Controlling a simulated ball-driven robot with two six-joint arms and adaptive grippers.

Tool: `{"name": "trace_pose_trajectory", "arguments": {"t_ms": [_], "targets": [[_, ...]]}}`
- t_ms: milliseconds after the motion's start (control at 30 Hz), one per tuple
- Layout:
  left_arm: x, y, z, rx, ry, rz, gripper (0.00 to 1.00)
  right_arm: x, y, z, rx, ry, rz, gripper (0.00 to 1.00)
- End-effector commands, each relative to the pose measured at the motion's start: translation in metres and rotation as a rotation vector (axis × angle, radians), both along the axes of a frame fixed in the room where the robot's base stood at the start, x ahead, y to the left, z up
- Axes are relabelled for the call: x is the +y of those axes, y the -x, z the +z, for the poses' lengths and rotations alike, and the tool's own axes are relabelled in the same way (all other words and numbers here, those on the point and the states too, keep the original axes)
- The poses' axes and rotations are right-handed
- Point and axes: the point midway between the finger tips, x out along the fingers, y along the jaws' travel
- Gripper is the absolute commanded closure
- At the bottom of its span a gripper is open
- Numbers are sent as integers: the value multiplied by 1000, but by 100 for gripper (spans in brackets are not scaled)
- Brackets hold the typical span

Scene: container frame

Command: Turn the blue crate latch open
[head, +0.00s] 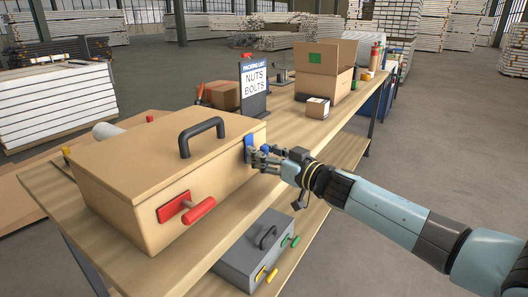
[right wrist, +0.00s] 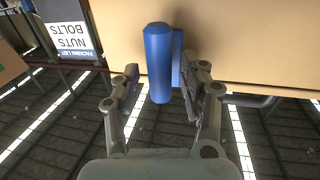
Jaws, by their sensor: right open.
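The tan crate (head: 150,185) stands on the wooden workbench, with a black handle (head: 201,136) on its lid and a red latch (head: 187,207) on its front. The blue latch (head: 249,148) is on the crate's right part and is partly hidden by my right gripper in the head view. My right gripper (head: 266,158) is at the blue latch. In the right wrist view the blue latch handle (right wrist: 158,62) stands between the two open fingers of the gripper (right wrist: 162,90), with gaps on the left and a narrower one on the right. My left gripper is not in view.
A packing list sign (head: 254,82) reading nuts and bolts stands behind the crate. A grey case (head: 255,252) with green and yellow latches sits on the lower shelf.

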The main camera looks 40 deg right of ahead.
Motion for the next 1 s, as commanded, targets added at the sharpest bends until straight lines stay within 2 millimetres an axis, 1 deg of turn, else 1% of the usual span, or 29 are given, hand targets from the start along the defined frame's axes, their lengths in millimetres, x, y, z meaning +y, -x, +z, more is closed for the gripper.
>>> {"name": "trace_pose_trajectory", "arguments": {"t_ms": [200, 267, 500, 567, 833, 1000], "targets": [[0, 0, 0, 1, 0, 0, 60, 0, 0, 0, 0, 0, 0, 56], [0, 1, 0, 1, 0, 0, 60, 0, 0, 0, 0, 0, 0, 63], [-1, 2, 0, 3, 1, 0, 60, 0, 0, 0, 0, 1, -1, 94], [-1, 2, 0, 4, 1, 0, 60, 0, 0, 0, 0, 1, -1, 100], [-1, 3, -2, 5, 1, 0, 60, -1, 0, 0, -4, 9, -2, 100], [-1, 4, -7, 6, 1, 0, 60, 0, 0, -1, -21, 53, -3, 100]]}}
